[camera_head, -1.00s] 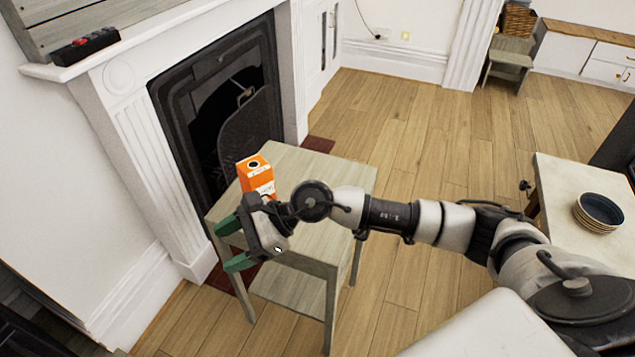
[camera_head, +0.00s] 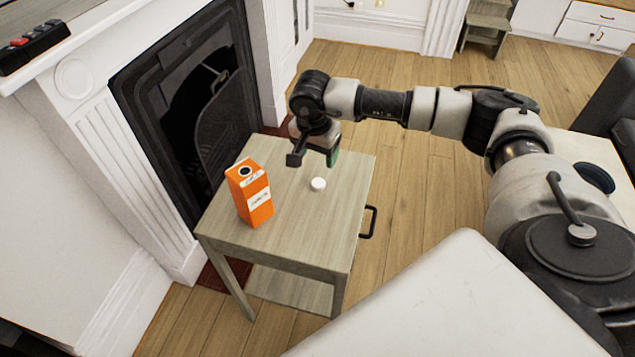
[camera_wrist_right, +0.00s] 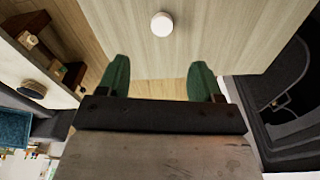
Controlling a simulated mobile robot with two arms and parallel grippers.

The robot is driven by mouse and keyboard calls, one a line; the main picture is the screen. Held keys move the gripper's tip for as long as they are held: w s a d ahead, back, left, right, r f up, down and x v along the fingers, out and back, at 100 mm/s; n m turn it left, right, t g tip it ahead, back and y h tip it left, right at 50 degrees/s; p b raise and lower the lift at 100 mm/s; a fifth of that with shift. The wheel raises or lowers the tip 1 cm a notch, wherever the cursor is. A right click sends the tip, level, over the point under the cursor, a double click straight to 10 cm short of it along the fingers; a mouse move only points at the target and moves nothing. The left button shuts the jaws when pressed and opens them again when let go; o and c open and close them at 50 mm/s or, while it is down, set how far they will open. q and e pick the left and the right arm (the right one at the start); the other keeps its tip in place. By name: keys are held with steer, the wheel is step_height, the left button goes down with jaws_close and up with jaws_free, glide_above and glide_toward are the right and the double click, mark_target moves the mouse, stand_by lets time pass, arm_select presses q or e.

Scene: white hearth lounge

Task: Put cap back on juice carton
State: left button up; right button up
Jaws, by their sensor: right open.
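The orange juice carton (camera_head: 256,198) stands upright on the small grey-wood table (camera_head: 290,240), with a dark open spout on its top. The white cap (camera_head: 318,184) lies on the tabletop to the right of the carton. My right gripper (camera_head: 326,160) points down above the table, just behind the cap in the head view. In the right wrist view, its green fingers (camera_wrist_right: 159,80) are spread with nothing between them, and the cap (camera_wrist_right: 162,24) lies on the wood beyond the fingertips. My left gripper is not in view.
A white fireplace (camera_head: 110,130) with a dark insert stands close behind and left of the table. A dark object with red buttons (camera_head: 30,45) lies on the mantel. A dark bowl or plate stack (camera_head: 594,178) sits on a pale table at right. The tabletop around the cap is clear.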

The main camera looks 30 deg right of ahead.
glide_above(319, 183)
steer(key=f, duration=0.5)
steer(key=shift+s+a+f, duration=0.15)
steer(key=shift+a+f, duration=0.15)
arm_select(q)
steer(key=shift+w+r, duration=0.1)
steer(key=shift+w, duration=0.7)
arm_select(e)
steer(key=f, duration=0.5)
steer(key=shift+w+d+f+p, duration=0.1)
steer(key=shift+w+d+p, duration=0.1)
steer(key=shift+p, duration=0.15)
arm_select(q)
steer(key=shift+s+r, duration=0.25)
arm_select(e)
steer(key=c, duration=1)
